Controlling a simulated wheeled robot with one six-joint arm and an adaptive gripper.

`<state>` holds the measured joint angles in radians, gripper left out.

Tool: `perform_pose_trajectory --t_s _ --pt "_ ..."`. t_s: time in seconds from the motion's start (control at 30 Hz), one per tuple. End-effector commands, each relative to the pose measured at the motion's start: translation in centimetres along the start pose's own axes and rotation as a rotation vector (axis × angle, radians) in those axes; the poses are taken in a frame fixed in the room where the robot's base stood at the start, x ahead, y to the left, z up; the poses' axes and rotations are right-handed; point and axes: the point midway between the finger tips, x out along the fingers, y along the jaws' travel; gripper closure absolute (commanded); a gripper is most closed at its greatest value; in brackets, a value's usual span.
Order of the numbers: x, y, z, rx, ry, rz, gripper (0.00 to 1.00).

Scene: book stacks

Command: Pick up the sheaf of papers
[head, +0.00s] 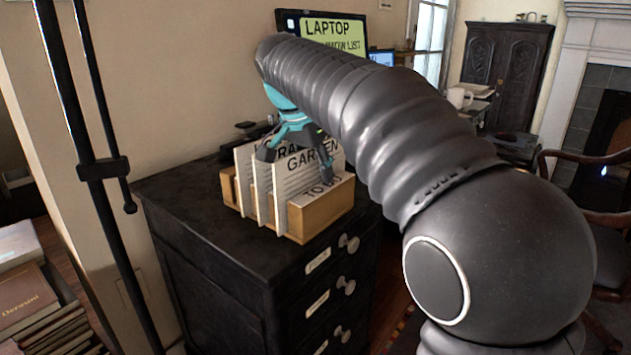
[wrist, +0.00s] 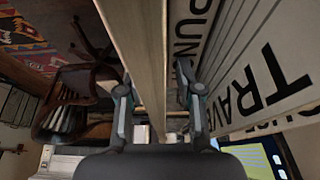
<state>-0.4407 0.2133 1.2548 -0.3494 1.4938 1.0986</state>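Several white lettered sheets or dividers (head: 256,190) stand upright in a light wooden holder (head: 322,212) on a black drawer cabinet (head: 215,232). I cannot tell which of them is the sheaf of papers. My gripper (head: 297,168) is over the holder with its fingers spread and pointing down among the sheets. In the wrist view my gripper (wrist: 159,100) has a finger on either side of a plain pale panel (wrist: 143,45). A gap shows on the panel's right side; contact on the left is unclear. Lettered sheets (wrist: 255,75) stand to the right.
A laptop sign (head: 335,32) is on a screen behind my arm. A dark pole (head: 85,170) stands left of the cabinet, with stacked books (head: 30,290) beyond it. A wooden chair (head: 600,160) and a dark carved cupboard (head: 505,75) are at the right.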

Motion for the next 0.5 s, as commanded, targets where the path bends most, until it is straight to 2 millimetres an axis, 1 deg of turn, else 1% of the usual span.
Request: perform_pose_trajectory --t_s 0.1,0.17,0.2,0.23,0.27,0.5 --pt "0.13 0.01 0.06 0.0 0.0 0.0 0.65" --pt "0.1 0.0 0.05 0.0 0.0 0.0 0.8" --pt "0.1 0.0 0.05 0.0 0.0 0.0 0.9" --pt "0.11 0.0 0.05 0.0 0.0 0.0 0.97" --pt "0.12 0.0 0.06 0.0 0.0 0.0 1.0" --pt "0.11 0.0 0.05 0.0 0.0 0.0 1.0"
